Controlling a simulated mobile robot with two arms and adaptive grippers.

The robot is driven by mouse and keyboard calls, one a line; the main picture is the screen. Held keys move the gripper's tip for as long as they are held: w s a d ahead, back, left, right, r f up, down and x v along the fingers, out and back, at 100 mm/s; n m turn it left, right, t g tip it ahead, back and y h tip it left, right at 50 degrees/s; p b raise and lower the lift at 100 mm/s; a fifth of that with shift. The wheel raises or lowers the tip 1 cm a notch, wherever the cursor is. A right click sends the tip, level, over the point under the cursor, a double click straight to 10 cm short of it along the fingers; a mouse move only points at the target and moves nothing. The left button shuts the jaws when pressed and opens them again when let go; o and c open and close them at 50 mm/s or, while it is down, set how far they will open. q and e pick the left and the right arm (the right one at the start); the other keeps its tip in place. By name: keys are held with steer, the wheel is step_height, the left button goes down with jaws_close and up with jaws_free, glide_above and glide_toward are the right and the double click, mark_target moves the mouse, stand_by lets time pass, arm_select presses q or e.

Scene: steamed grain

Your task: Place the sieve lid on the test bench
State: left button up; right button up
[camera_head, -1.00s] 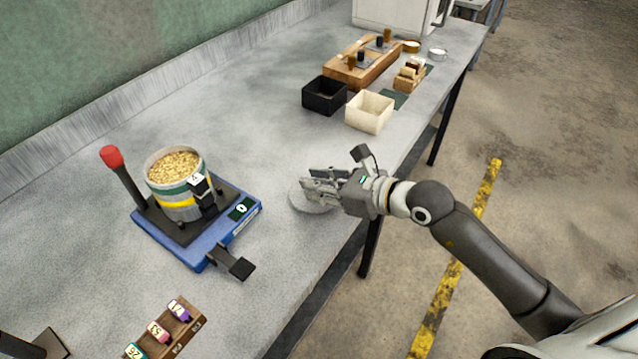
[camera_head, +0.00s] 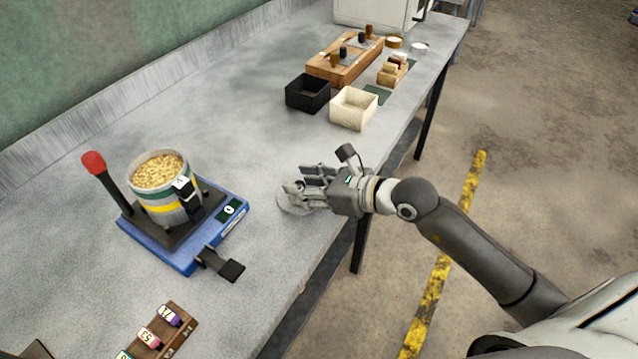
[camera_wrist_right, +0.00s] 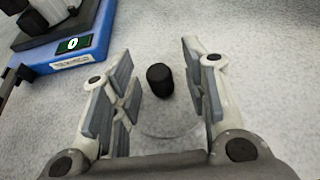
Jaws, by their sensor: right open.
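The sieve lid (camera_head: 293,204) is a flat, pale grey disc lying on the grey test bench (camera_head: 249,150) near its front edge. In the right wrist view its black knob (camera_wrist_right: 160,80) stands up between the fingers, and its thin rim shows faintly below the knob. My right gripper (camera_head: 306,184) is open at the lid, its fingers on either side of the knob with clear gaps. It also shows in the right wrist view (camera_wrist_right: 158,95). My left gripper is not in view.
A blue sieve shaker (camera_head: 178,250) with a grain-filled sieve (camera_head: 165,200) and a red-tipped lever (camera_head: 93,163) stands left of the lid. A black box (camera_head: 308,93), a cream box (camera_head: 353,108) and a wooden rack (camera_head: 345,62) stand farther back.

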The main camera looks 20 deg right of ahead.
steer(key=shift+s+d+r, duration=0.15)
steer(key=shift+s+d, duration=0.05)
steer(key=shift+s, duration=0.05)
steer(key=b+v, duration=0.2)
steer(key=v, duration=0.9)
steer(key=shift+s+d+r, duration=0.1)
steer(key=shift+s+r, duration=0.05)
